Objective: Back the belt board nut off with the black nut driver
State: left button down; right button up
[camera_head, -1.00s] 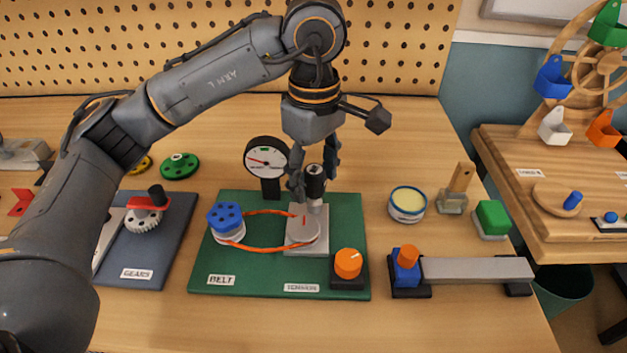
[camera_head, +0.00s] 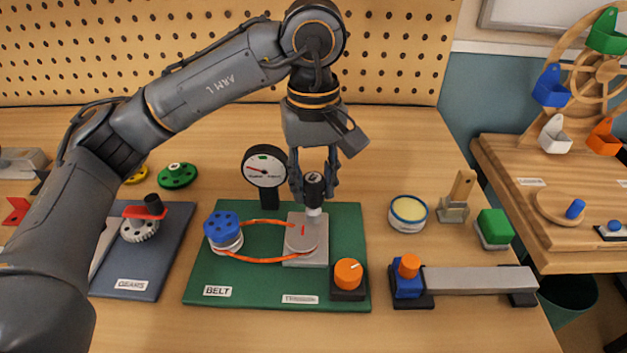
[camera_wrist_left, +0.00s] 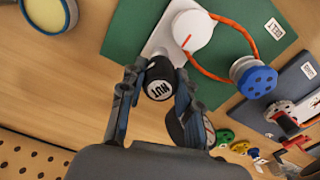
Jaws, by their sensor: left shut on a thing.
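My left gripper (camera_head: 314,187) is shut on the black nut driver (camera_head: 314,180), a short upright tool with a pale lower end. The driver stands over the back part of the grey slide plate (camera_head: 318,258) on the green belt board (camera_head: 204,285). The nut is hidden under the driver. An orange belt (camera_head: 262,260) runs from the blue pulley (camera_head: 222,228) to the pale pulley (camera_head: 301,240). My right gripper does not show.
A dial gauge (camera_head: 265,167) stands just behind and left of the driver. An orange knob (camera_head: 348,272) sits at the board's front right. A yellow-topped tin (camera_head: 408,212) stands to the right. The gears board (camera_head: 165,268) is at left, partly behind my arm.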

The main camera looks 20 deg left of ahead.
pick_arm(q)
jog(key=n, duration=0.2)
jog(key=shift+n, duration=0.4)
jog(key=n, duration=0.4)
jog(key=shift+n+b, duration=0.3)
jog(key=shift+n, duration=0.7)
jog(key=c, duration=1.3)
grip_release()
jog(key=shift+n, duration=0.3)
jog(key=o, duration=0.7)
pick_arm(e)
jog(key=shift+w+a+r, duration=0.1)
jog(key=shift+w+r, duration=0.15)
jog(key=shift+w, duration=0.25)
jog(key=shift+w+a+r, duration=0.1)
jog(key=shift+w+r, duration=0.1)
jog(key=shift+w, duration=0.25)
pick_arm(q)
jog(key=shift+r+p, duration=0.45)
jog(key=shift+r, duration=0.1)
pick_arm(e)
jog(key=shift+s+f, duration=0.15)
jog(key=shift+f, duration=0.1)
